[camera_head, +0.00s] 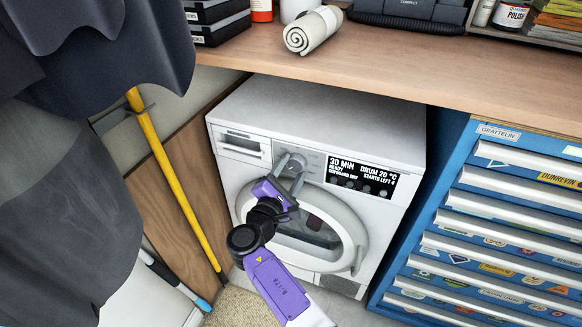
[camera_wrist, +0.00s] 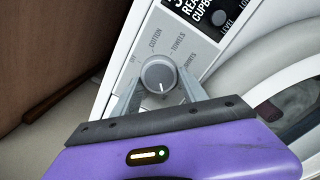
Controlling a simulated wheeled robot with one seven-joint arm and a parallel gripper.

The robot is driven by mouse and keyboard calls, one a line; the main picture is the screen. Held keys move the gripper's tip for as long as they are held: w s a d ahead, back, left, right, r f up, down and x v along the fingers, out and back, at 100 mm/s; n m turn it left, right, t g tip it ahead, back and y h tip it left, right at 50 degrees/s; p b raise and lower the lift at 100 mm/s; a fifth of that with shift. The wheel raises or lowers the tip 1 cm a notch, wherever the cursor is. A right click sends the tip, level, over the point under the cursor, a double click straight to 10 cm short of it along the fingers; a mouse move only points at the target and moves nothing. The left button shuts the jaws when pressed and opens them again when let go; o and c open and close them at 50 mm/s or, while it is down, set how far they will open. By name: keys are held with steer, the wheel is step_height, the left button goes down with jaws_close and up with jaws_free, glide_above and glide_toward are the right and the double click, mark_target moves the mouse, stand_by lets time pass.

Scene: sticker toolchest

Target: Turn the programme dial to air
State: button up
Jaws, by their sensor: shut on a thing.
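The programme dial (camera_wrist: 159,74) is a round grey knob on the dryer's grey panel. In the wrist view my gripper (camera_wrist: 160,88) has a finger on either side of it, shut on it. I cannot make out an AIR label. A pale mark on the knob seems to point toward the bottom of the wrist view. In the head view my gripper (camera_head: 289,174) covers part of the dial (camera_head: 293,163). The dryer's display (camera_head: 362,178) reads 30 MIN, DRUM 20 °C, STARTS LEFT 4.
The white dryer (camera_head: 320,105) stands under a wooden worktop (camera_head: 400,62). Its round door (camera_head: 310,232) is below the panel. A blue tool chest (camera_head: 490,210) is close at the right. Dark cloth (camera_head: 70,130) hangs at the left, near a yellow pole (camera_head: 165,165).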

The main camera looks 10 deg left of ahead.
steer(key=shift+f+n, duration=0.1)
steer(key=shift+n, duration=0.2)
steer(key=o, duration=1.3)
steer(key=shift+o, duration=0.2)
steer(key=shift+s, duration=0.1)
steer(key=p+v, duration=0.1)
steer(key=v, duration=0.6)
steer(key=shift+s+p, duration=0.3)
steer(key=shift+p, duration=0.05)
steer(key=shift+a, duration=0.15)
